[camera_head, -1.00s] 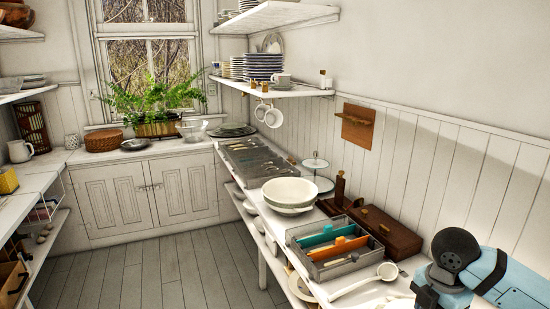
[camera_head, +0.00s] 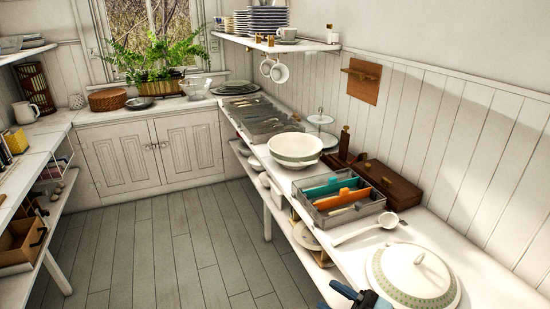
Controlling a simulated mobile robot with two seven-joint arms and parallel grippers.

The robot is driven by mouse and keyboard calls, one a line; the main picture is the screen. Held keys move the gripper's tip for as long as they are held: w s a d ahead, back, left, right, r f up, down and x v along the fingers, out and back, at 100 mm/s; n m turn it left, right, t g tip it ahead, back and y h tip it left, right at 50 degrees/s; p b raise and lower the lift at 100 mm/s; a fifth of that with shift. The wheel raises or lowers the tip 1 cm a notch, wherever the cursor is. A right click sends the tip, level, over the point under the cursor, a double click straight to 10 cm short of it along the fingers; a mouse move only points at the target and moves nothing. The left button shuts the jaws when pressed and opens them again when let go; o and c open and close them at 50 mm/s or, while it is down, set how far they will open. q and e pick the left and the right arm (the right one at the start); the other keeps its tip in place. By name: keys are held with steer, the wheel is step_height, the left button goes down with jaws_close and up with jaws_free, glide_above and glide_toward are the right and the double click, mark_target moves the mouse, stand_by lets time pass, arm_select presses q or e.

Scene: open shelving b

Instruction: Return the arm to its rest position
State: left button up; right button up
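Part of my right gripper (camera_head: 356,297) shows at the bottom edge of the head view, in blue and dark grey. It is low, at the front edge of the right-hand counter, left of a white lidded dish (camera_head: 399,264). Most of it is cut off by the picture's edge. I cannot tell whether its fingers are open or shut, and I see nothing held in it. My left gripper is not in view.
The right-hand counter holds a white ladle (camera_head: 366,233), a grey divided tray (camera_head: 374,206), a brown wooden box (camera_head: 390,185) and white bowls (camera_head: 294,148). A shelf (camera_head: 270,45) juts out above. The grey wooden floor (camera_head: 165,255) is clear.

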steer(key=s+d+f+m+t+h, duration=0.1)
steer(key=d+f+m+t+h, duration=0.2)
steer(key=f+m+h, duration=0.4)
steer(key=s+d+f+m+t+h, duration=0.2)
steer(key=d+f+m+h, duration=0.2)
steer(key=f+m+h, duration=0.25)
steer(key=s+f+m+g+h, duration=0.2)
steer(key=s+f+g+h, duration=0.15)
steer(key=s+f, duration=0.55)
arm_select(q)
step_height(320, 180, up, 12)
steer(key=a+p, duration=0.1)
steer(key=p, duration=1.3)
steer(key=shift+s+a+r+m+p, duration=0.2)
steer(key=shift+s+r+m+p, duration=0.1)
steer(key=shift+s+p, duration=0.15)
arm_select(e)
step_height(320, 180, up, 10)
steer(key=d+g+y, duration=0.1)
steer(key=shift+s+d+r+n, duration=0.25)
steer(key=shift+d+n, duration=0.15)
steer(key=shift+n, duration=0.05)
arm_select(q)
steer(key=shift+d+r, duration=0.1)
